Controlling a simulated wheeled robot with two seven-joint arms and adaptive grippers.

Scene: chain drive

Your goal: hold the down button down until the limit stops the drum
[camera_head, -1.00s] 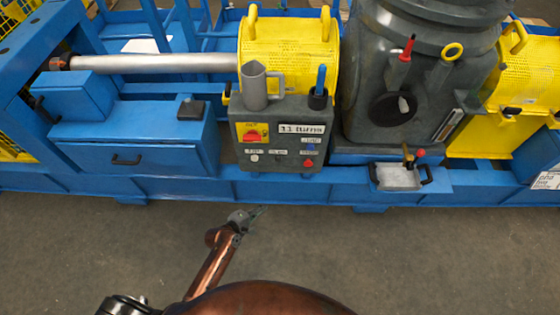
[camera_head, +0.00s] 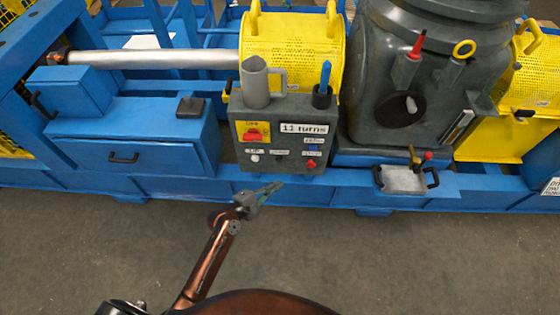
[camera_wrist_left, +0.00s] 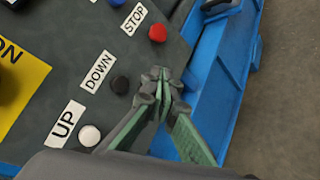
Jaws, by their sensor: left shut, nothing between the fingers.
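The control box (camera_head: 284,140) stands at the front of the blue machine frame and carries a display reading 11 turns. The black down button (camera_wrist_left: 120,85), labelled DOWN, shows in the left wrist view between the white UP button (camera_wrist_left: 90,136) and the red STOP button (camera_wrist_left: 158,33). My left gripper (camera_head: 278,186) is shut and empty, just below and in front of the box. In the left wrist view its fingertips (camera_wrist_left: 162,74) appear beside the down button, toward the panel's edge; I see no press on it. My right gripper is not in view.
A grey mug (camera_head: 255,84) and a black cup (camera_head: 322,97) with a blue pen stand on top of the box. A red switch (camera_head: 253,136) sits on a yellow plate. A grey tray (camera_head: 404,179) is at the right. The floor in front is clear.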

